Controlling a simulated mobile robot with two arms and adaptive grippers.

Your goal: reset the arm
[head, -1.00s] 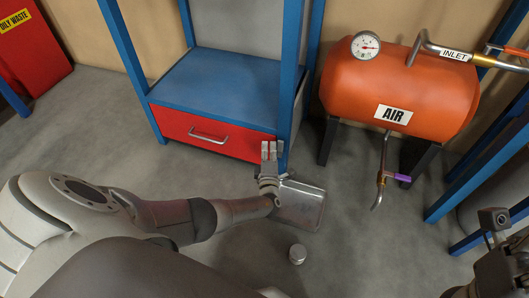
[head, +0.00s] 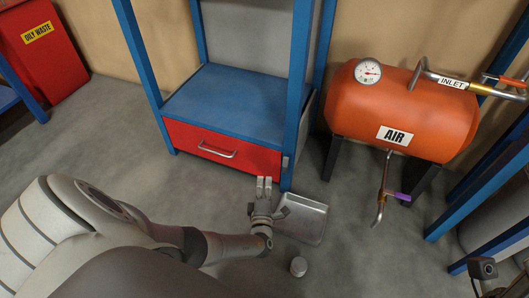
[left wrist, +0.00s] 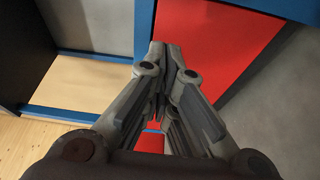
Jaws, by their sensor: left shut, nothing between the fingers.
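My left gripper (head: 264,187) is in front of the red drawer (head: 222,148) of the blue shelf unit, near its right front post. Its fingers are together with nothing between them. In the left wrist view the fingers (left wrist: 166,50) meet at the tips, with the red drawer front (left wrist: 205,40) behind them. The drawer looks closed. My right gripper is not clearly in view; only a dark part of what seems to be my right arm shows at the lower right edge of the head view.
A metal tray (head: 304,222) lies on the floor just right of my left gripper. An orange air tank (head: 400,112) with a drain pipe and purple-handled valve (head: 403,197) stands at the right. Grey floor at left is clear.

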